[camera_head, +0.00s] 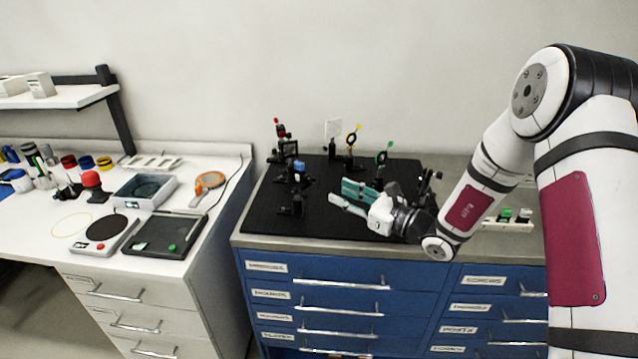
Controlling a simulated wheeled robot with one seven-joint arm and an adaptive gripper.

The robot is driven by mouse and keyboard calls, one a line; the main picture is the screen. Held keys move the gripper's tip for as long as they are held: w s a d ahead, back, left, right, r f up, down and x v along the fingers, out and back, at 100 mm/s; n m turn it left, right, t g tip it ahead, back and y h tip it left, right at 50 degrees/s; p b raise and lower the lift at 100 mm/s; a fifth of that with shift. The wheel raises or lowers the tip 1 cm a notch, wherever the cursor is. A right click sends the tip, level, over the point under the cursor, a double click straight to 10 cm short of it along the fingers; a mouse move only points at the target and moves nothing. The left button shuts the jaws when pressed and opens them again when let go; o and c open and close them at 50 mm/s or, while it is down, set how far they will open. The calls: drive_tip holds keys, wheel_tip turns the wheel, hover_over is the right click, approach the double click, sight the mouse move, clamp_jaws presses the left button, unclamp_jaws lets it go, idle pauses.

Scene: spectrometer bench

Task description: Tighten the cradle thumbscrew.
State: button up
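My gripper (346,200) reaches in from the right over the black optical breadboard (330,228), pointing left. A pale finger-like part shows at its front, with a teal piece (358,189) right beside it. I cannot tell whether the teal piece is part of the gripper or a thing behind it, nor whether the fingers are open or shut. A dark mount (428,185) stands just right of the gripper, partly hidden by my arm. The cradle and its thumbscrew are too small or hidden to make out.
Mounts with red (281,131), yellow (352,138), green (382,157) and blue (298,166) parts stand on the breadboard. A low dark mount (292,206) stands near its front left. The left bench holds trays and an orange-rimmed magnifier (210,181).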

sight(314, 181)
drive_tip(key=x, duration=0.8)
drive_tip(key=shift+w+a, duration=0.2)
drive_tip(key=shift+a, duration=0.05)
clamp_jaws()
